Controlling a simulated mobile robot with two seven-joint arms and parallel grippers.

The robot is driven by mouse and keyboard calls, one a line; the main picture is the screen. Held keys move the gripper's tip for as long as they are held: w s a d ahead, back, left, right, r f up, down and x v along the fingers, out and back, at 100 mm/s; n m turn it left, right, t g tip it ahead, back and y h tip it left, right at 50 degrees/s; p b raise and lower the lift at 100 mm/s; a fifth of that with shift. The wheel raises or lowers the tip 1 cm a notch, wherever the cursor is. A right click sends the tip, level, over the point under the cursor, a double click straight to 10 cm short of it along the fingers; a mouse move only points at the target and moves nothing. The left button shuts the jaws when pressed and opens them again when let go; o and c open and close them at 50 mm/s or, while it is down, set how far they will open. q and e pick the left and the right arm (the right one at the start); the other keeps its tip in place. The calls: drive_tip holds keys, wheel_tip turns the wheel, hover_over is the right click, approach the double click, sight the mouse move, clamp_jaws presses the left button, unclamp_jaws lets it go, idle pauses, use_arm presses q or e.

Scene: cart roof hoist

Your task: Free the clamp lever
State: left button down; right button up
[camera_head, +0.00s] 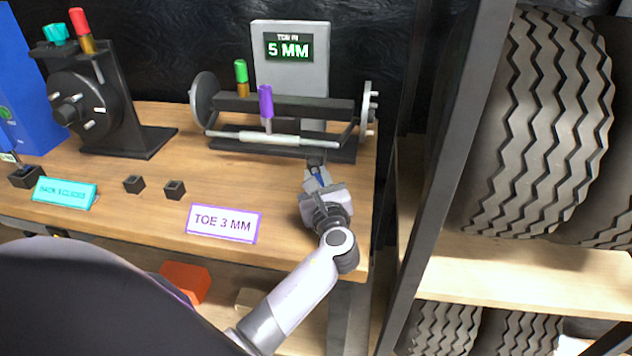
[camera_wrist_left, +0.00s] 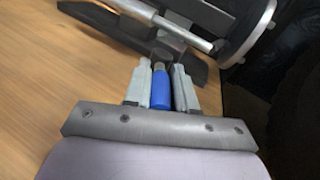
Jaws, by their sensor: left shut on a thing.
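My left gripper (camera_head: 317,183) is at the right end of the bench, in front of the toe fixture (camera_head: 345,150). It is shut on a blue-handled lever (camera_wrist_left: 160,88), which seems to be the clamp lever. In the left wrist view the blue grip lies between the two fingers (camera_wrist_left: 161,90). Its grey end points at the fixture's dark base; the fingers hide part of it, and I cannot tell whether it is locked. The fixture carries a silver rod (camera_head: 265,138), a purple-handled lever (camera_head: 266,103) and a green-handled one (camera_head: 241,75). My right gripper is out of view.
A display (camera_head: 289,47) reads 5 MM; a card (camera_head: 222,223) reads TOE 3 MM. A black wheel stand (camera_head: 120,115) stands left. Two small black blocks (camera_head: 174,190) and a teal card (camera_head: 65,193) lie in front. A tyre rack (camera_head: 455,150) stands close on the right.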

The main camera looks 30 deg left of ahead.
use_arm(q)
drive_tip(key=shift+w+n+g+y, duration=0.15)
drive_tip(key=shift+n+g+y, duration=0.25)
drive_tip(key=shift+g, duration=0.1)
drive_tip(key=shift+w+d+n+g+y+b, duration=0.25)
drive_tip(key=shift+n+g+y+b, duration=0.35)
drive_tip(key=shift+g, duration=0.25)
drive_tip(key=shift+w+d+n+g+y+b, duration=0.1)
drive_tip(key=shift+w+n+g+y+b, duration=0.1)
drive_tip(key=shift+n+g+y+b, duration=0.45)
drive_tip(key=shift+r+n+g, duration=0.1)
drive_tip(key=shift+n+g, duration=0.15)
drive_tip(key=shift+g, duration=0.05)
drive_tip(key=c, duration=0.9)
unclamp_jaws()
wheel_tip(320, 180, up, 20)
drive_tip(key=p, duration=0.5)
